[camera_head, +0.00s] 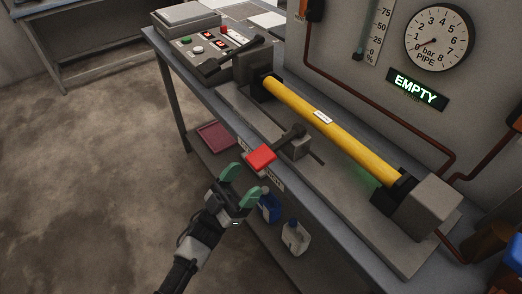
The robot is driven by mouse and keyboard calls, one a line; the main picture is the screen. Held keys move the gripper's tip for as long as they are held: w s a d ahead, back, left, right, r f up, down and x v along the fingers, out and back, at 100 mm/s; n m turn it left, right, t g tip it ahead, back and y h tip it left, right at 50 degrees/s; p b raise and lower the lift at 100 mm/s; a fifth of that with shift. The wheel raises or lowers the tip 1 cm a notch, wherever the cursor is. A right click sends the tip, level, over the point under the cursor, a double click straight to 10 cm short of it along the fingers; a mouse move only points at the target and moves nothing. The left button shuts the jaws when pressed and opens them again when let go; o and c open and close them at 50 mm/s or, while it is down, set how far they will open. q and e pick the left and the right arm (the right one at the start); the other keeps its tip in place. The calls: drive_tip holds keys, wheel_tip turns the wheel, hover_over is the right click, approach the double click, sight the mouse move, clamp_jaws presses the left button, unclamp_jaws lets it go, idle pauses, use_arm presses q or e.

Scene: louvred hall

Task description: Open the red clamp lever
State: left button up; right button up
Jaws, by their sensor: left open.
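The red clamp lever (262,158) sticks out over the front edge of the bench, its red pad at the end of a dark arm. The arm runs back to a grey clamp block (295,147) beside a yellow pipe (325,124). My left gripper (242,179) is in front of and below the red pad, with green fingertips spread apart and nothing between them. A small gap seems to lie between the fingers and the pad. My right gripper is not in view.
A control box (210,47) with buttons stands at the bench's far left. A gauge (438,38) and a lit EMPTY sign (417,89) are on the panel behind. Bottles (296,237) and a dark red tray (216,138) sit on the lower shelf. Open floor lies left.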

sight(261, 155)
use_arm(q)
drive_tip(key=p+x, duration=0.1)
drive_tip(key=x, duration=0.5)
drive_tip(key=shift+w, duration=0.15)
drive_tip(key=shift+w+d+r, duration=0.25)
drive_tip(key=shift+d+r, duration=0.1)
drive_tip(key=shift+r, duration=0.05)
